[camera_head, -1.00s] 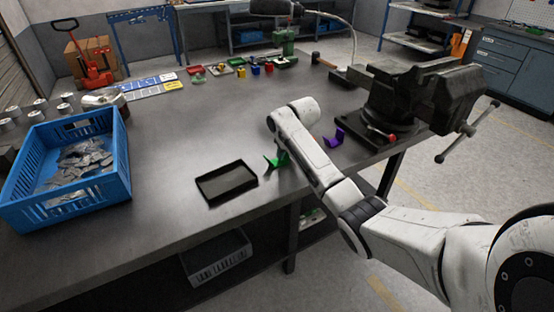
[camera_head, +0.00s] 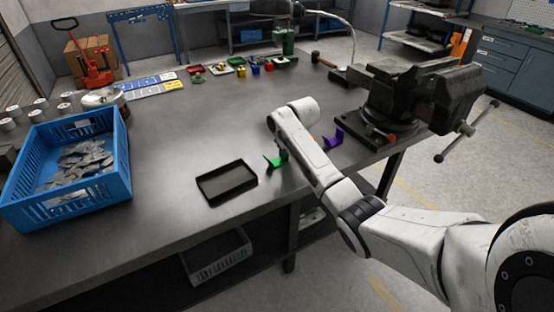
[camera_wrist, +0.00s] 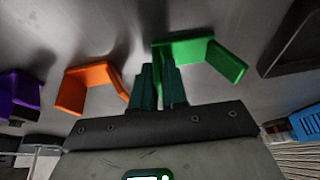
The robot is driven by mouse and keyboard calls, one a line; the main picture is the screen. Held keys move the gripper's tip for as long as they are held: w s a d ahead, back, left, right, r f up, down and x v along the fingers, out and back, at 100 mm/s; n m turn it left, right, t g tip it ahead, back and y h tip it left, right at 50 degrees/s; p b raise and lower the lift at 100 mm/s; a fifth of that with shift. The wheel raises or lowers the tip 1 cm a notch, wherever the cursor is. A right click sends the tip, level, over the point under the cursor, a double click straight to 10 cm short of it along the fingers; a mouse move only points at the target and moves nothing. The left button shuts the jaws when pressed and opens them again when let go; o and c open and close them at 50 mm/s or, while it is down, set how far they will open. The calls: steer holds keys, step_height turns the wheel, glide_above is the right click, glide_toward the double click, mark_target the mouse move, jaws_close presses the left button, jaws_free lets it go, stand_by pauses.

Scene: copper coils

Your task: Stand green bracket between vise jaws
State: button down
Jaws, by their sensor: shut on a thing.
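The green bracket (camera_head: 274,161) is at the table's right front edge, beside the white arm; it also shows in the wrist view (camera_wrist: 192,50), bent at an angle. My gripper (camera_wrist: 158,72) is shut on one end of this bracket, between its two dark green fingers. In the head view my arm hides most of the gripper. The bracket appears at or just above the tabletop; I cannot tell which. The large dark vise (camera_head: 415,95) is bolted at the table's right corner, apart from the gripper. Its jaw gap is not clear.
An orange bracket (camera_wrist: 88,82) and a purple bracket (camera_head: 333,139) stand near the gripper, between it and the vise. A black tray (camera_head: 227,182) lies to the left. A blue crate (camera_head: 66,195) of metal pieces sits far left. The middle of the table is clear.

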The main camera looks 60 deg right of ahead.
steer(key=shift+s+a+f, duration=0.15)
steer(key=shift+f, duration=0.3)
steer(key=shift+w+r+p, duration=0.2)
steer(key=shift+r+p, duration=2.35)
steer(key=shift+r, duration=0.3)
